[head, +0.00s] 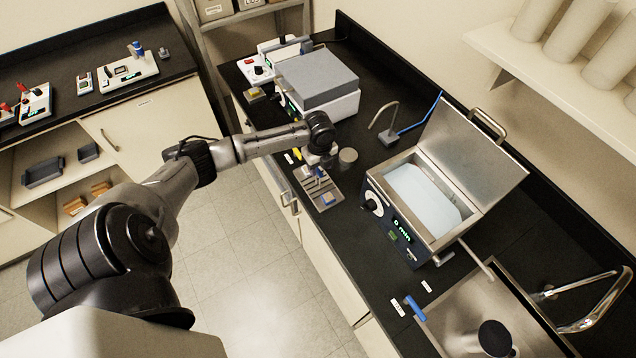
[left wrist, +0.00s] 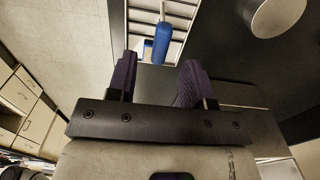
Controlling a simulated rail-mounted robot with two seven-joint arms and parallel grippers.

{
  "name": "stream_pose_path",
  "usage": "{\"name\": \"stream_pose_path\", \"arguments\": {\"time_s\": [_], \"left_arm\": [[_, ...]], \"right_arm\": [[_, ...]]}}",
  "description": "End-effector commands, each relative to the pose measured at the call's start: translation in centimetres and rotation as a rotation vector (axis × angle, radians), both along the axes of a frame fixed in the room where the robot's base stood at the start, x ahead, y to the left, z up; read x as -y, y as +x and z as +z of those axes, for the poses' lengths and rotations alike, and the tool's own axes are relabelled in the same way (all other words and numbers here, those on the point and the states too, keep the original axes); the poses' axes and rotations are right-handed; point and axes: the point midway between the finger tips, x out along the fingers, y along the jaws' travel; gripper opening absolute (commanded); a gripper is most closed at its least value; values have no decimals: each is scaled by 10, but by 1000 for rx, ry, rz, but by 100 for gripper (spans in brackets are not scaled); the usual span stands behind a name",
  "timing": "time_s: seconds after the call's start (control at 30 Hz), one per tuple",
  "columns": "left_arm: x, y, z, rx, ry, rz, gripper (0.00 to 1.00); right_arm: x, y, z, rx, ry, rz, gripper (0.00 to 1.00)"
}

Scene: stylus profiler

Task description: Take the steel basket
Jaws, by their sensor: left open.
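The steel basket (head: 324,194) is a small slotted metal rack near the front edge of the black bench in the head view, partly hidden by my gripper. In the left wrist view the basket (left wrist: 178,10) shows at the top, with a blue upright handle (left wrist: 163,42). My left gripper (head: 318,163) is above the basket, pointing down. In the left wrist view its two dark purple fingers (left wrist: 158,72) are apart and empty, with the blue handle just beyond the gap between them. My right gripper is not in view.
A bath (head: 425,195) with its lid open and liquid inside stands right of the basket. A round grey cylinder (head: 348,156) stands close beside my gripper. A grey-topped instrument (head: 316,80) is behind. A sink (head: 470,315) is at the lower right.

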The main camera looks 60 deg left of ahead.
Motion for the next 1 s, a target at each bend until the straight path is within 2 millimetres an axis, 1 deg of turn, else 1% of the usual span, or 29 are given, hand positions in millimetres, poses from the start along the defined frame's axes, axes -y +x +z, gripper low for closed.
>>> {"name": "stream_pose_path", "arguments": {"time_s": [0.17, 0.33, 0.4, 0.5, 0.63, 0.83, 0.87, 1.0], "left_arm": [[-2, -1, -10, -2, 0, 1, 47], [-8, -1, -33, -3, -1, 2, 47], [-8, -1, -41, -2, -1, 1, 47], [-8, -1, -49, 0, 0, 0, 47], [-8, -1, -54, -1, 2, 0, 47], [-8, -1, -54, 0, 2, -1, 47], [-8, -1, -54, 0, 2, -1, 45], [-8, -1, -54, 0, 2, -1, 32]], "right_arm": [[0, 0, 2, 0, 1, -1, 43], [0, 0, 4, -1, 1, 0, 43], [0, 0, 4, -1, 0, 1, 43], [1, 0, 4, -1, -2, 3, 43], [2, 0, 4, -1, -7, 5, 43], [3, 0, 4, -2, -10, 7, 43], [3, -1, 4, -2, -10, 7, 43], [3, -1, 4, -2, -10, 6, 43]]}}
